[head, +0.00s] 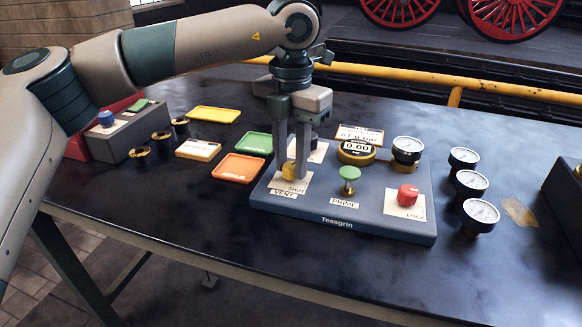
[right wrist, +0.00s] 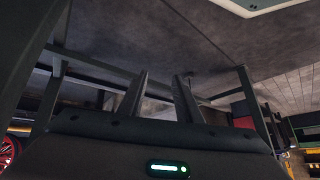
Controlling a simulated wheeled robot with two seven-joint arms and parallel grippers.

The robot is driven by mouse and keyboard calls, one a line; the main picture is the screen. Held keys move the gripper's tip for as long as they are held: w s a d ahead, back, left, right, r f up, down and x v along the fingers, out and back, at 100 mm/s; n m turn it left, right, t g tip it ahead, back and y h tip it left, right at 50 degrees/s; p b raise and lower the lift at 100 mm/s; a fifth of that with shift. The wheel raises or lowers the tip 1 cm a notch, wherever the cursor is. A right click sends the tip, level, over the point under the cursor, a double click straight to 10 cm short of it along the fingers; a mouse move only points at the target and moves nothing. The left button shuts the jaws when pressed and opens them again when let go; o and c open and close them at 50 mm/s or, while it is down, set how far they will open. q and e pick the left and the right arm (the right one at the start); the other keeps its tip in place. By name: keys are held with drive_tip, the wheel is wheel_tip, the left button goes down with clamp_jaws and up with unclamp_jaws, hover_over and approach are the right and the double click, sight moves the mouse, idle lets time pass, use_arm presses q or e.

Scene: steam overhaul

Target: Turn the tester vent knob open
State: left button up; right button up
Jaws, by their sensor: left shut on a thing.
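The tester (head: 335,223) is a blue-grey panel marked Tessgrin on the dark table. The knob's exact angle is hard to tell. My right gripper (right wrist: 161,85) shows in the right wrist view with its two fingers apart and nothing between them, away from the tester.
The panel also carries a green prime knob (head: 350,175), a red lock knob (head: 408,194), a display (head: 356,150) reading 0.00 and a gauge (head: 407,149). Several loose gauges stand to the right. Green (head: 254,143), orange (head: 239,168) and yellow (head: 213,114) trays lie left.

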sight(291, 165)
use_arm(q)
drive_tip(key=n+b, duration=0.1)
drive_tip(key=n, duration=0.1)
drive_tip(key=shift+n, duration=0.4)
drive_tip(key=shift+n+b, duration=0.6)
drive_tip(key=shift+n, duration=0.3)
drive_tip(key=shift+r+n, duration=0.1)
drive_tip(key=shift+n, duration=0.3)
use_arm(e)
drive_tip(key=w+a+r+t+y, duration=0.1)
drive_tip(key=w+a+r+t, duration=0.2)
drive_tip(key=w+r+t, duration=0.1)
drive_tip(key=shift+w+a+r+y, duration=0.2)
drive_tip(key=shift+w+a+y, duration=0.05)
drive_tip(key=shift+a+y, duration=0.1)
use_arm(q)
drive_tip(key=o, duration=1.1)
drive_tip(key=shift+c, duration=0.2)
drive_tip(key=shift+r, duration=0.1)
wheel_tip(291, 165, up, 17)
drive_tip(key=p, duration=0.2)
use_arm(e)
drive_tip(key=s+d+f+g+h, duration=0.1)
drive_tip(key=s+d+f+g, duration=0.1)
drive_tip(key=s+f+g, duration=0.1)
drive_tip(key=shift+s+d+f, duration=0.4)
drive_tip(key=shift+s+f, duration=0.1)
